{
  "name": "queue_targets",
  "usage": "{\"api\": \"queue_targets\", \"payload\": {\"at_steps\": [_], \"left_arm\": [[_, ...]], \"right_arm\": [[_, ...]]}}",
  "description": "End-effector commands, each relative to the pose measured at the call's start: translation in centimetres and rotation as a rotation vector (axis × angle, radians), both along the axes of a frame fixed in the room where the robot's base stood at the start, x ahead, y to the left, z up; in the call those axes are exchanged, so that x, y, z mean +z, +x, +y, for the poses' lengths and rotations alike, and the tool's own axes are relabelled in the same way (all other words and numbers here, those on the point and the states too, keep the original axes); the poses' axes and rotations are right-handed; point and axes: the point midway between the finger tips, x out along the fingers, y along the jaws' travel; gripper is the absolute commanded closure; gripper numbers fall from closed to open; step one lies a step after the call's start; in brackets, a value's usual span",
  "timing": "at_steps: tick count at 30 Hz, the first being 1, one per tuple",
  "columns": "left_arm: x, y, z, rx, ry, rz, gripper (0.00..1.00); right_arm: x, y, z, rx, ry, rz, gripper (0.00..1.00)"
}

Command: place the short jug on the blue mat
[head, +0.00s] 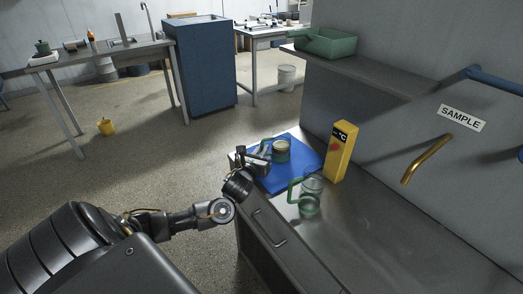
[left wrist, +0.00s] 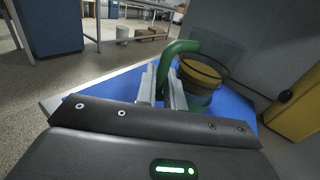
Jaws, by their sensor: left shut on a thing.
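The short jug (head: 281,150), a clear vessel with a green handle and brownish contents, is over the blue mat (head: 277,181). My left gripper (head: 262,155) comes from the left and is shut on its green handle. In the left wrist view, the handle passes between the two fingers (left wrist: 162,88), and the jug (left wrist: 204,75) is upright just beyond them, with blue mat (left wrist: 235,108) around it. I cannot tell whether its base touches the mat. A taller clear jug (head: 310,193) with a green handle stands near the mat's front edge. My right gripper is not visible.
A yellow device (head: 341,151) stands right of the mat, close to the wall; it also shows in the left wrist view (left wrist: 297,108). The steel counter (head: 375,225) is clear to the right. A green crate (head: 325,43) sits on a raised shelf behind.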

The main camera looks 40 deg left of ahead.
Motion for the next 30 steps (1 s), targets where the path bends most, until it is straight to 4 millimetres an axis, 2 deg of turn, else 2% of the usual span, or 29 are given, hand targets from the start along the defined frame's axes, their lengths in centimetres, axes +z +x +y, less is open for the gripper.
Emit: {"api": "queue_targets", "payload": {"at_steps": [1,2,6,15,17,20,30], "left_arm": [[-0.5,0.0,0.0,0.000,-0.001,-0.001,1.00],[-0.6,0.0,0.0,0.000,0.000,0.001,0.87],[-0.5,0.0,0.0,0.000,0.000,0.001,0.69],[-0.3,0.0,0.0,-0.001,0.001,0.000,0.68],[-0.4,-0.5,-0.2,-0.001,0.000,0.002,0.68],[-0.5,-1.9,-0.7,-0.003,-0.001,0.003,0.68],[-0.4,-8.7,-2.6,-0.001,-0.003,0.002,0.68]], "right_arm": [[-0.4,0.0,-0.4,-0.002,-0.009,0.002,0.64],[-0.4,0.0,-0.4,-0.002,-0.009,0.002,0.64],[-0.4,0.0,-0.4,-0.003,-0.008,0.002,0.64],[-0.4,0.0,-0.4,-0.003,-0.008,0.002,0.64],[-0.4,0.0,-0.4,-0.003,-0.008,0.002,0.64],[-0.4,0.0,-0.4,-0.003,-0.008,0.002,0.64],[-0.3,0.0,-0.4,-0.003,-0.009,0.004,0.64]]}}
